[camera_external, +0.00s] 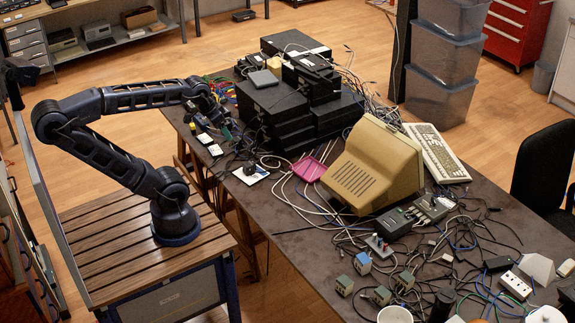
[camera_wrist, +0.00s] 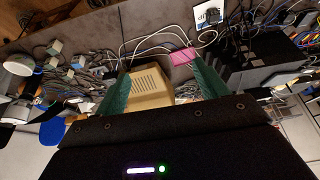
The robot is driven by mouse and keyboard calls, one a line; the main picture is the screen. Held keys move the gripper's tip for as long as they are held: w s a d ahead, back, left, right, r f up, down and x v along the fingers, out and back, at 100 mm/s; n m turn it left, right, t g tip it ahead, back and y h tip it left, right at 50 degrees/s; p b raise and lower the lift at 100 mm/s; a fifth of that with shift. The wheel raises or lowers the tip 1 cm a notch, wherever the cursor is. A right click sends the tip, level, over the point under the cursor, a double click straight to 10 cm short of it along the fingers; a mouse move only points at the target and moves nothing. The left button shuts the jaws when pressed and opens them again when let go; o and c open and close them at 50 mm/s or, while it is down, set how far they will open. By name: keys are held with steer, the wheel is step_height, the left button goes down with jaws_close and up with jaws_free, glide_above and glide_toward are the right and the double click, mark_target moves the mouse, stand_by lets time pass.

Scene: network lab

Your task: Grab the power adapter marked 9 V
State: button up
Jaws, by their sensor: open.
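No 9 V marking is readable in either view, so I cannot tell which adapter bears it. A small black block, possibly a power adapter (camera_external: 250,168), is on a white card (camera_external: 247,178) left of the pink tray. What looks like the same block shows at the top of the wrist view (camera_wrist: 208,14). Two more small dark items on white cards (camera_external: 205,138) (camera_external: 215,150) lie near the table's left edge. My gripper (camera_external: 222,122) is above the table's left end, left of the black boxes. In the wrist view its green fingers (camera_wrist: 158,64) are apart with nothing held between them.
Stacked black boxes (camera_external: 290,115) stand beside my gripper. A beige monitor (camera_external: 372,165), a pink tray (camera_external: 311,169) and a keyboard (camera_external: 437,152) are farther right. Loose cables cover much of the table. A bare strip of tabletop (camera_external: 285,222) runs along the front edge.

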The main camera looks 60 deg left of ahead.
steer(key=shift+o, duration=0.5)
step_height(320, 180, up, 6)
steer(key=w+a+r+n+g, duration=0.1)
steer(key=w+a+r+n, duration=0.25)
steer(key=w+a, duration=0.35)
steer(key=w+a+r+n, duration=0.2)
steer(key=w+a+r, duration=0.2)
steer(key=w, duration=0.4)
steer(key=n+g, duration=0.4)
steer(key=n, duration=0.7)
glide_above(227, 124)
steer(key=a, duration=0.1)
steer(key=f, duration=4.6)
steer(key=shift+w+a, duration=0.15)
steer(key=shift+a, duration=0.05)
steer(key=shift+w+a+f, duration=0.1)
steer(key=shift+a+f, duration=0.05)
steer(key=shift+f, duration=5.4)
